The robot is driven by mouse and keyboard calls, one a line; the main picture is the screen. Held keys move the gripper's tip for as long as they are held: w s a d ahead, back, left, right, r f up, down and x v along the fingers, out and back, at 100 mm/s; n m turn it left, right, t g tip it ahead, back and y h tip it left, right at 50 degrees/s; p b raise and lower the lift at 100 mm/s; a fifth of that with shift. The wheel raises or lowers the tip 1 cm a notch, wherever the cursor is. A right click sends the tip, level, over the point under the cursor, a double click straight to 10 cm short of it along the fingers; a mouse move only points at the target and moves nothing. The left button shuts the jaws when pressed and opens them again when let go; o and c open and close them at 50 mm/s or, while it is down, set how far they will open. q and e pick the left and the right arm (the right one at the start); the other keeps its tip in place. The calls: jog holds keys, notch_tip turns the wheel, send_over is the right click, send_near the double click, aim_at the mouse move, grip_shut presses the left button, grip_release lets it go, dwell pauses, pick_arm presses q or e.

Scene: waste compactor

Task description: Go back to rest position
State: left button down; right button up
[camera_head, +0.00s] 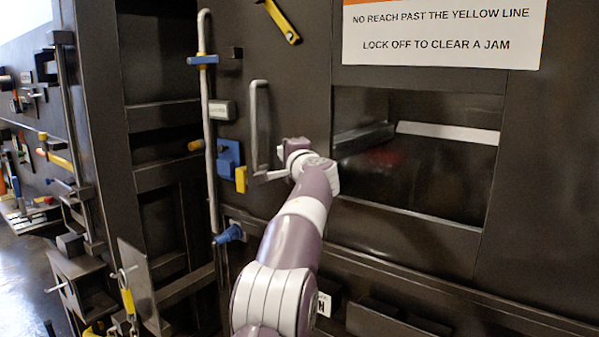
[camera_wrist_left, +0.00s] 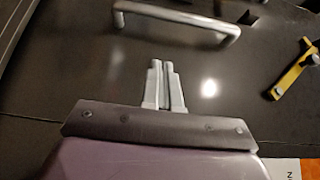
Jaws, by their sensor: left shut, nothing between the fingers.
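My left arm reaches in from the bottom of the head view toward the dark machine front. My left gripper (camera_head: 262,178) is near the lower end of a grey vertical bar handle (camera_head: 254,125); the arm's wrist hides part of it. In the left wrist view my left gripper (camera_wrist_left: 162,66) has its two pale fingers close together, shut with nothing between them. The grey handle (camera_wrist_left: 178,22) lies beyond the fingertips there, apart from them. My right gripper is in neither view.
An open hatch (camera_head: 420,165) is right of my wrist, under a white warning sign (camera_head: 440,32). A blue latch block with a yellow tab (camera_head: 240,179) and a long grey rod (camera_head: 210,130) are left of it. A yellow lever (camera_head: 283,22) is above.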

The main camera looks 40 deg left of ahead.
pick_arm(q)
jog(key=d+f+n+g+h, duration=0.1)
jog(key=d+f+h, duration=0.15)
jog(key=f, duration=0.55)
jog(key=d+f+n+g+h, duration=0.1)
jog(key=d+f+h, duration=0.15)
jog(key=f, duration=0.55)
jog(key=s+d+f+n+g+h, duration=0.2)
jog(key=s+d+f+h, duration=0.25)
jog(key=d+f, duration=0.6)
jog(key=s+d+f+g+h+p, duration=0.1)
jog(key=s+d+f+h, duration=0.1)
jog(key=s+d+f, duration=0.2)
jog(key=s+d+f+n+g+h, duration=0.1)
jog(key=s+d+f, duration=0.3)
jog(key=s+d, duration=0.6)
jog(key=s+d+f+n+g+h+p, duration=0.1)
jog(key=s+d+f+g+h, duration=0.1)
jog(key=s+d+f, duration=0.2)
jog(key=s+d, duration=0.3)
jog(key=s, duration=0.3)
jog(key=shift+s+d+f+h+p, duration=0.2)
jog(key=shift+s+d+h+p, duration=0.1)
jog(key=shift+s+d+h, duration=0.1)
jog(key=shift+a, duration=0.1)
